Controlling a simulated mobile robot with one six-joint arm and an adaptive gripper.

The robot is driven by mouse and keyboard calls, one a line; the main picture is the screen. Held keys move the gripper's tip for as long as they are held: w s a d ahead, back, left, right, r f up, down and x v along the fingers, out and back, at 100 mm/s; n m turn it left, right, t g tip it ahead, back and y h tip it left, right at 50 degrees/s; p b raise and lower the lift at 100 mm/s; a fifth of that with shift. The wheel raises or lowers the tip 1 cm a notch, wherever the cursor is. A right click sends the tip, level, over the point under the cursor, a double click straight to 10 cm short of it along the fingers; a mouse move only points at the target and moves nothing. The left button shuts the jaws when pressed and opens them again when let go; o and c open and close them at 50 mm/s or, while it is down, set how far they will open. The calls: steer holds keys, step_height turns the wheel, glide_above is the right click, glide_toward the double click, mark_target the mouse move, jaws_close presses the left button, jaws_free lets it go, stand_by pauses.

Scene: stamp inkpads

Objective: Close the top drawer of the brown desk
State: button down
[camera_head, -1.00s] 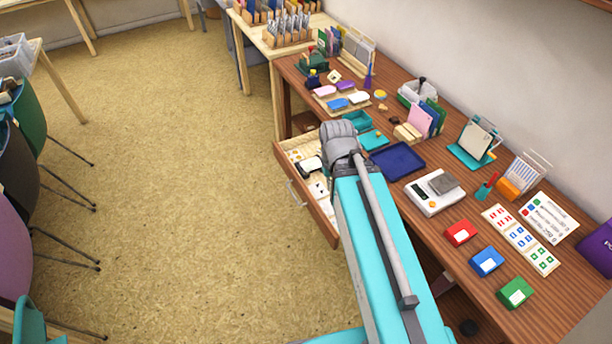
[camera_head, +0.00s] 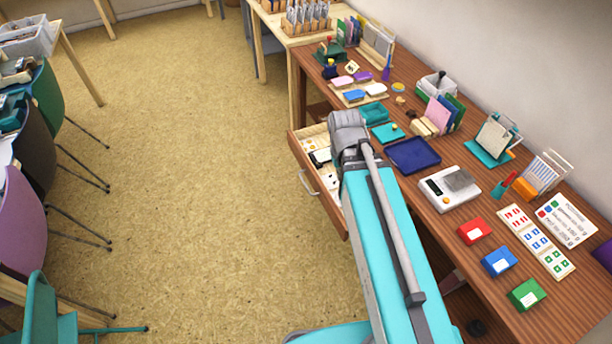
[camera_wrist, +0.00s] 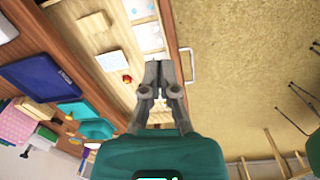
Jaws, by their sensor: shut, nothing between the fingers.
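The brown desk (camera_head: 459,149) runs along the wall at right. Its top drawer (camera_head: 319,188) stands open toward the floor, with a pale handle (camera_head: 308,183) on its front. Inside are a black-and-white item (camera_head: 320,156) and cards. In the wrist view, the drawer front (camera_wrist: 172,30) and its handle (camera_wrist: 190,64) lie just right of my gripper (camera_wrist: 163,66). My gripper is shut and empty, and shows over the drawer's front edge; I cannot tell whether it touches. In the head view my arm hides the gripper and part of the drawer.
The desktop holds a blue tray (camera_head: 413,155), a scale (camera_head: 449,188), and red (camera_head: 474,230), blue (camera_head: 499,261) and green (camera_head: 527,294) boxes. Chairs (camera_head: 30,210) stand at far left. The floor (camera_head: 190,200) between them and the drawer is clear.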

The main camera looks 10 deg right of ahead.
steer(key=w+a+f+n+t+h+b, duration=0.1)
steer(key=w+a+f+n+h+b, duration=0.1)
steer(key=w+a+f+n+b, duration=0.2)
steer(key=w+a+f+n+t+h+b, duration=0.1)
steer(key=w+a+f+n+h+b, duration=0.2)
steer(key=a+n+b, duration=0.4)
steer(key=w+a+f+n+h+b, duration=0.3)
steer(key=w+a+f+n+b, duration=0.2)
steer(key=w+a+n, duration=0.2)
steer(key=shift+w+a+n+t+b, duration=0.2)
steer(key=shift+a+n+t+b, duration=0.15)
steer(key=shift+a+n, duration=0.7)
steer(key=shift+d, duration=0.15)
steer(key=b, duration=0.7)
glide_toward(309, 173)
step_height(309, 173, down, 5)
steer(key=d, duration=0.3)
steer(key=shift+w+d, duration=0.75)
